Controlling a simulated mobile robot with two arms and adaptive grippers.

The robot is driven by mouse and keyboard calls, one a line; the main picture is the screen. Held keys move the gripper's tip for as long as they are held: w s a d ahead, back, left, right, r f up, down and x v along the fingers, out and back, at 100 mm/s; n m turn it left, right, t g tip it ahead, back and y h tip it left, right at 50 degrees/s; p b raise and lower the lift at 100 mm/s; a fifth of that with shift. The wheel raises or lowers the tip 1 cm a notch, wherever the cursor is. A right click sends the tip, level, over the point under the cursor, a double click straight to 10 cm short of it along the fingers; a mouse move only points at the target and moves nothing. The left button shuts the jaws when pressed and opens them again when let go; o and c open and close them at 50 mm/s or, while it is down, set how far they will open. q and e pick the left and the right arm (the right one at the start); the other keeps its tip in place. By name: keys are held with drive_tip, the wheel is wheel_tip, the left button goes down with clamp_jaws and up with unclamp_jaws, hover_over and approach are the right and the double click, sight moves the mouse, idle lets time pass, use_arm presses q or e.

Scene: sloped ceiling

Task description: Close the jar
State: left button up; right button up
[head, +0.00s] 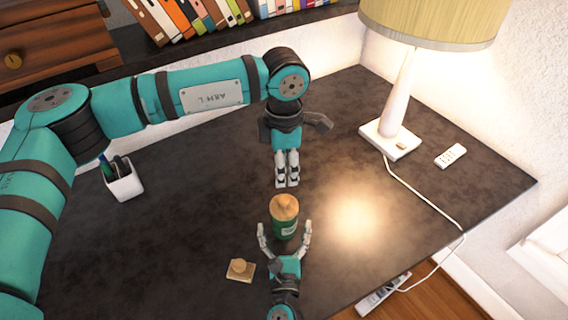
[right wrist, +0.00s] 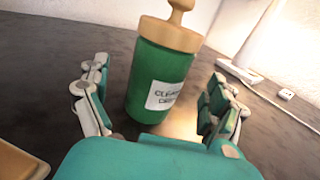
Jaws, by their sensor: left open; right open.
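A green jar (head: 285,228) with a white label stands upright on the dark table; it also shows in the right wrist view (right wrist: 158,75). A separate squarish wooden lid with a knob (head: 240,270) lies on the table, left of the jar. My right gripper (head: 285,230) is open, with one finger on each side of the jar and gaps visible. My left gripper (head: 287,184) is open and empty, pointing down just beyond the jar.
A lamp (head: 390,138) stands at the back right, its cord (head: 430,200) running over the table edge. A pen cup (head: 123,182) stands at the left. Clear table lies right of the jar.

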drive_tip(key=s, duration=0.7)
drive_tip(key=shift+s, duration=0.4)
